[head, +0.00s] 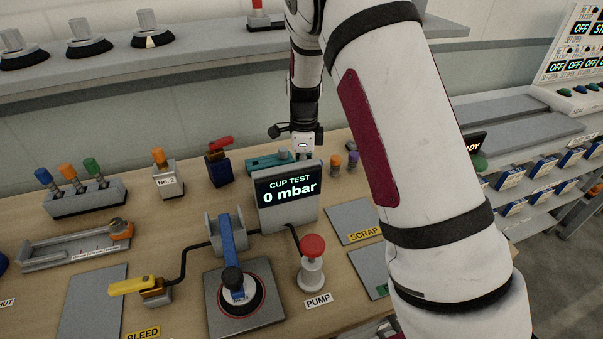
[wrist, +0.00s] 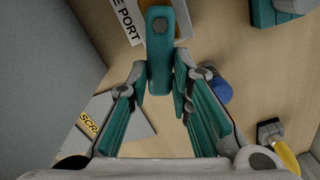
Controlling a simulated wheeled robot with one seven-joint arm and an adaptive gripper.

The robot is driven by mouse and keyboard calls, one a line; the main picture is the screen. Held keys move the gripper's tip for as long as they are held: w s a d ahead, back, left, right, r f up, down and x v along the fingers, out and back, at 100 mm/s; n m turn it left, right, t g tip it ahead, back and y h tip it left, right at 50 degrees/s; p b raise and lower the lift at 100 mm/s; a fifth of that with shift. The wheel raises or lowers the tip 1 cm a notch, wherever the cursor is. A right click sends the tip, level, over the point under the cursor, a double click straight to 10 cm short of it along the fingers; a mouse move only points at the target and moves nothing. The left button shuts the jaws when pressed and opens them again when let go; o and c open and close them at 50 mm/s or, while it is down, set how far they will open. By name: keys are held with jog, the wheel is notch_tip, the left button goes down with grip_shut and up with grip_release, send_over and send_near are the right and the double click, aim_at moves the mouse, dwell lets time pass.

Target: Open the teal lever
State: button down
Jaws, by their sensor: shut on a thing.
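The teal lever (wrist: 160,45) shows at the top centre of the wrist view, a narrow bar with a rounded end and a dark round spot. My gripper (wrist: 160,82) has its two fingers on either side of the lever's near end and is shut on it. In the head view, my gripper (head: 300,150) points down just behind the cup test display (head: 288,195), which hides the fingertips. I cannot make out the lever there.
A teal device (head: 262,161) stands left of my gripper in the head view. Orange and purple knobs (head: 336,161) stand close on its right. In the wrist view, a large grey surface (wrist: 40,60) fills the left, and a blue round part (wrist: 218,90) is right of the fingers.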

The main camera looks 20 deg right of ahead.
jog(key=shift+w+d+n+b, duration=0.1)
jog(key=shift+w+n+b, duration=0.35)
jog(key=shift+n, duration=0.65)
jog(key=shift+w+n+b, duration=0.3)
jog(key=shift+w+n, duration=0.1)
jog(key=shift+n, duration=0.7)
jog(key=c, duration=1.4)
grip_release()
jog(key=shift+c, duration=0.2)
